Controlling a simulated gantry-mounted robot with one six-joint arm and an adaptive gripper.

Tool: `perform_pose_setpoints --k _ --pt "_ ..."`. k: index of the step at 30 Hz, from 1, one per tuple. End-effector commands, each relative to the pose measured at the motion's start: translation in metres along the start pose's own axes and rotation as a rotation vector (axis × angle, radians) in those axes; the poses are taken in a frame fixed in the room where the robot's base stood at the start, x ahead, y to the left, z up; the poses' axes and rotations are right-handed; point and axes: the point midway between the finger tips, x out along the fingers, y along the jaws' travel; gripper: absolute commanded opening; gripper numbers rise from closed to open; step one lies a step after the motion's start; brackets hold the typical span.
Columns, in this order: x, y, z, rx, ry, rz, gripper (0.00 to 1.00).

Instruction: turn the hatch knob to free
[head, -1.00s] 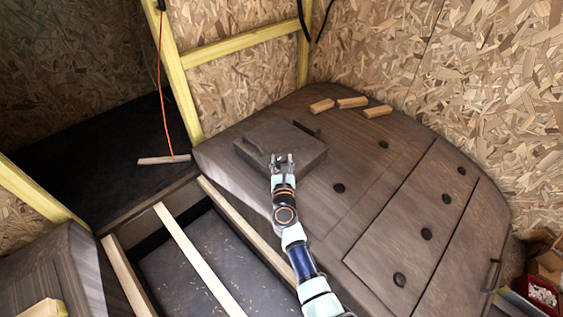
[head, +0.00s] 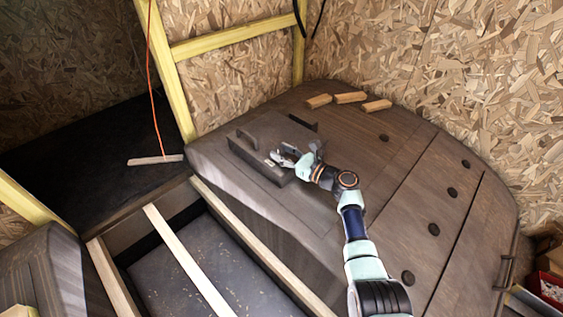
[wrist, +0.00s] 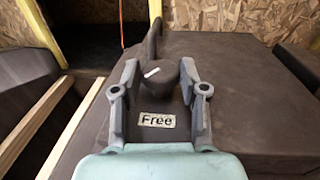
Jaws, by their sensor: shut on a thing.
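The hatch (head: 262,128) is a dark raised box-like lid on the dark wood-grain cover, with an upright handle (head: 246,138) that also shows in the wrist view (wrist: 154,38). My gripper (head: 276,157) is at the hatch's near right side, its arm reaching in from the lower right. In the wrist view my gripper (wrist: 160,85) is shut on the round dark knob (wrist: 178,78), with one finger on each side. A short white mark (wrist: 152,72) shows on the knob. A label reading "Free" (wrist: 157,119) lies on the hatch between the fingers, below the knob.
Several small wood blocks (head: 350,98) lie behind the hatch. Round dark plugs (head: 433,229) dot the cover on the right. Pale wooden slats (head: 187,260) span an open recess at the lower left. An orange cord (head: 153,95) hangs at the left.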

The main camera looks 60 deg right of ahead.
Motion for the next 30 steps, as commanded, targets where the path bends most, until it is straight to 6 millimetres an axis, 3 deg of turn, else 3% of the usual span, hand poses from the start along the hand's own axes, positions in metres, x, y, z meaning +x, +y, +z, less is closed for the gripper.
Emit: perform_pose_setpoints --k 1,13,30 --pt "0.0000 -0.0028 -0.0111 -0.001 0.002 0.032 0.08" --pt "0.0011 -0.0060 -0.0101 0.000 0.004 0.246 0.08" --pt "0.0002 -0.0053 -0.0037 0.002 0.007 0.293 0.08"
